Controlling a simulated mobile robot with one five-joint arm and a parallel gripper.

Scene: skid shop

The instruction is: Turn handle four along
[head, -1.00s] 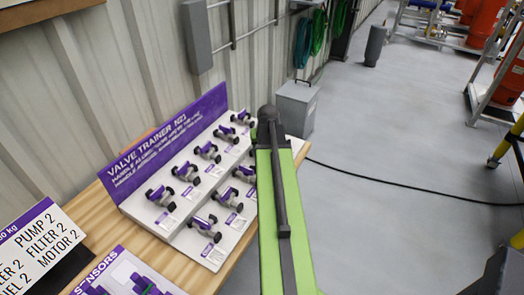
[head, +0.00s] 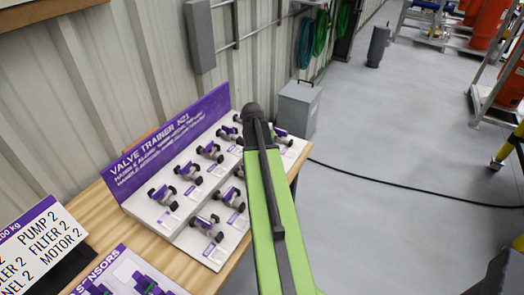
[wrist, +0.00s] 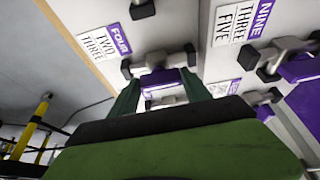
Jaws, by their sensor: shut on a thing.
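The valve trainer board (head: 150,222) is a pale sloped panel with rows of purple-handled valves and a purple header. In the wrist view, my gripper (wrist: 160,88) has its two green fingers on either side of a purple valve handle (wrist: 160,76) and is shut on it. A card marked FOUR (wrist: 104,42) lies beside this valve, up and left in the picture. In the head view my arm hides the gripper and the valve it holds.
A neighbouring valve (wrist: 285,62) sits to the right, near a card marked NINE (wrist: 240,24). Another valve end shows above the held one. A grey box (head: 298,106) stands beyond the bench (head: 90,208). Open floor lies right, crossed by a black cable (head: 400,184).

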